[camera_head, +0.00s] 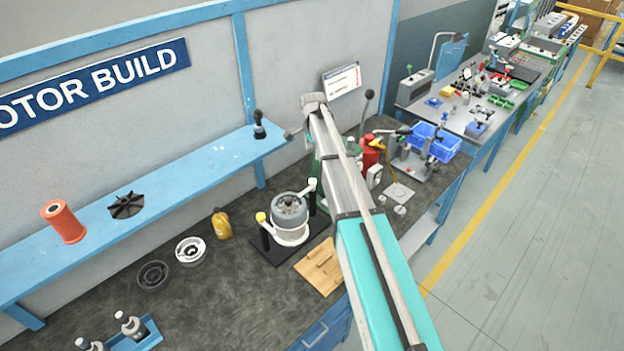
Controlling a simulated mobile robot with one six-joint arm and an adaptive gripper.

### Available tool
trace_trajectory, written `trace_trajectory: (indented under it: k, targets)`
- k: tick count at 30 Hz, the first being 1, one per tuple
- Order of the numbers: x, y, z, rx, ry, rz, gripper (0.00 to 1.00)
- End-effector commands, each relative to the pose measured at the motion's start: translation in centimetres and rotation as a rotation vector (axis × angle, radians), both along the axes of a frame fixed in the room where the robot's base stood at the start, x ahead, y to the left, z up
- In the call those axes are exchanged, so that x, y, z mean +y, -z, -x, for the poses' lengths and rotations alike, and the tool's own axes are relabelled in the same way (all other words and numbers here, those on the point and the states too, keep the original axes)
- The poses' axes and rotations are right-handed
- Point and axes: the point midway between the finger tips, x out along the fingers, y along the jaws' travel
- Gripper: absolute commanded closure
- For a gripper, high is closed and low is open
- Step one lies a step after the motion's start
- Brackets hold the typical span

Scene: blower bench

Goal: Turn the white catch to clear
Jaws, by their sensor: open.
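The white catch (312,184) is a short white-tipped lever on a dark post at the right of the motor fixture. It stands beside a grey round motor housing (289,209) seated in a white ring. A second catch with a yellow knob (261,217) stands at the left of the same fixture. The fixture's black base plate (264,249) lies on the dark bench top. My arm crosses the picture just right of the fixture and reaches up towards the wall. I cannot make out my gripper's jaws at the arm's far end.
A wooden block (320,266) lies right of the fixture. A blue shelf (170,189) runs behind. A red canister (371,152) and blue bins (430,141) stand at the right.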

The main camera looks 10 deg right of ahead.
Motion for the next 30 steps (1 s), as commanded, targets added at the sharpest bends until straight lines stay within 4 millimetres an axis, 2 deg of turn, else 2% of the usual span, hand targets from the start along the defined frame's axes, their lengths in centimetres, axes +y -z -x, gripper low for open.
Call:
trace_trajectory:
  k: [11, 30]
  targets:
    - [0.1, 1.1, 0.0, 0.0, -0.002, 0.0, 0.2]
    - [0.2, 6.0, 0.0, 0.0, -0.003, 0.0, 0.2]
